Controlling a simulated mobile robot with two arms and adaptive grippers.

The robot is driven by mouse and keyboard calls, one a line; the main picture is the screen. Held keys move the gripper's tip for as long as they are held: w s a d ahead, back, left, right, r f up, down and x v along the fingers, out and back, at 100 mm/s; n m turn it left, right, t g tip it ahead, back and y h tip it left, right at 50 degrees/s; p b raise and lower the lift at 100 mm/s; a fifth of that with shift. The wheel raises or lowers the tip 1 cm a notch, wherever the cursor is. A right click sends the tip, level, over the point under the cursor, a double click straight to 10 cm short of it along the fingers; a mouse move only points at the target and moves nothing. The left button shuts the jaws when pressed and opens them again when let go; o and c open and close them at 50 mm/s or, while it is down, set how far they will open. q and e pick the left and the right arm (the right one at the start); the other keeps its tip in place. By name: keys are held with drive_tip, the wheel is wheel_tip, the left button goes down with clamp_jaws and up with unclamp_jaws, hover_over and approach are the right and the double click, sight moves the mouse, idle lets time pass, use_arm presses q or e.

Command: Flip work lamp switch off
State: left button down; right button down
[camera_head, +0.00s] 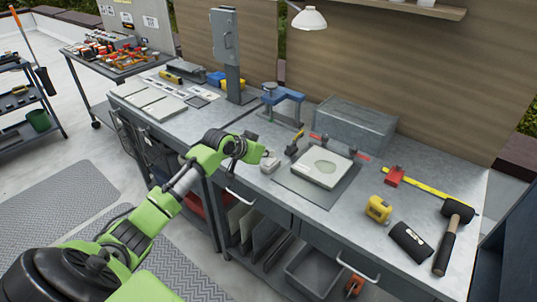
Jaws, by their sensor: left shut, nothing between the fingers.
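The work lamp's white shade (309,18) hangs at the top, in front of the wooden back panel. A small pale box (270,165) lies on the grey workbench (327,232), left of a square plate. I cannot tell whether it is the lamp's switch. A grey box with a handle (225,37) is mounted on a post (233,86) at the back. My left gripper (267,154) is shut and empty, just above and beside the small pale box; I cannot tell whether they touch. No switch position is readable. My right gripper is not in view.
A white square plate (321,166) lies on a dark mat near a blue clamp (283,98) and a grey metal box (355,124). A yellow tape measure (378,209), a dark case (411,242) and a mallet (452,237) lie at the right.

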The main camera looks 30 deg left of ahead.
use_arm(q)
drive_tip(key=shift+w+f, duration=0.1)
drive_tip(key=shift+f, duration=0.55)
drive_tip(key=shift+f, duration=0.2)
drive_tip(key=shift+w, duration=0.1)
drive_tip(key=shift+w+d+r, duration=0.1)
drive_tip(key=shift+w+r, duration=0.1)
drive_tip(key=shift+w, duration=0.6)
